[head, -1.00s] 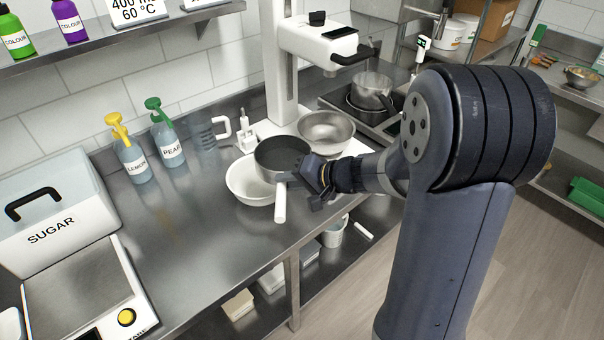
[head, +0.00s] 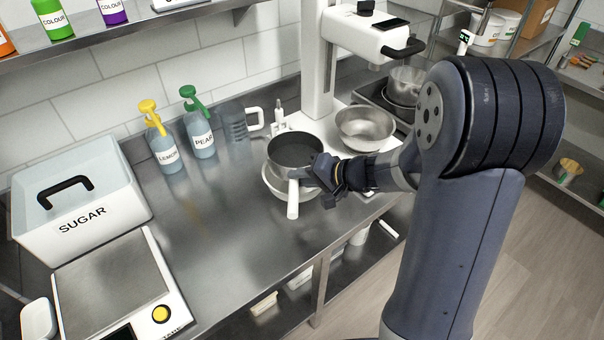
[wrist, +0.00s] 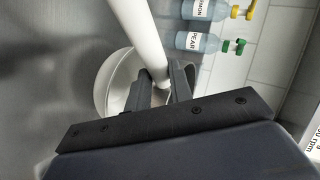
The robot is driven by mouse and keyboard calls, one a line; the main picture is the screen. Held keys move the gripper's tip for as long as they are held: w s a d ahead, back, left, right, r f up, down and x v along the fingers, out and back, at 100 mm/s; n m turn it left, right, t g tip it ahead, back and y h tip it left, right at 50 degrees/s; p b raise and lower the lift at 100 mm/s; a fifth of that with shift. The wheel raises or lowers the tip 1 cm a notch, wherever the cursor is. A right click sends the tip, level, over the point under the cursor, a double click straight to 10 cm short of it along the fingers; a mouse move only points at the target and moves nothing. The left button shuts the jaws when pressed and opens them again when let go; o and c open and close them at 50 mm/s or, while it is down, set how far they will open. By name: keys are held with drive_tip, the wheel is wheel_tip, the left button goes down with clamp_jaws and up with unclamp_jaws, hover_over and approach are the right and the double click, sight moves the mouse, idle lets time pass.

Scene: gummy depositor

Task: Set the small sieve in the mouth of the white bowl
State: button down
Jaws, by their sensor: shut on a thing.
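The small sieve (head: 295,149), a dark round pan shape with a white handle (head: 293,200), is over the white bowl (head: 274,185) on the steel counter. It covers most of the bowl's mouth from the head view, and I cannot tell whether it touches the rim. My gripper (head: 318,177) is shut on the sieve near where the handle starts, at the bowl's front right. In the wrist view the white handle (wrist: 140,35) runs up from between my gripper's fingers (wrist: 160,90), and part of the bowl (wrist: 104,85) shows behind them. The sieve's basket is hidden there.
A steel bowl (head: 364,127) stands close right of the sieve, beside the white depositor stand (head: 318,65). A clear jug (head: 234,121) and LEMON (head: 168,154) and PEAR (head: 200,136) bottles stand behind left. The SUGAR box (head: 85,215) and scale (head: 105,285) are left. Counter between is clear.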

wheel_tip(320, 180, down, 5)
drive_tip(key=b, duration=0.4)
drive_tip(key=shift+r, duration=0.2)
drive_tip(key=shift+b, duration=0.45)
idle(0.4)
drive_tip(key=c, duration=1.2)
unclamp_jaws()
drive_tip(key=shift+s, duration=0.1)
drive_tip(key=b+v, duration=0.1)
drive_tip(key=v, duration=1)
drive_tip(key=shift+b, duration=0.35)
drive_tip(key=shift+f, duration=0.1)
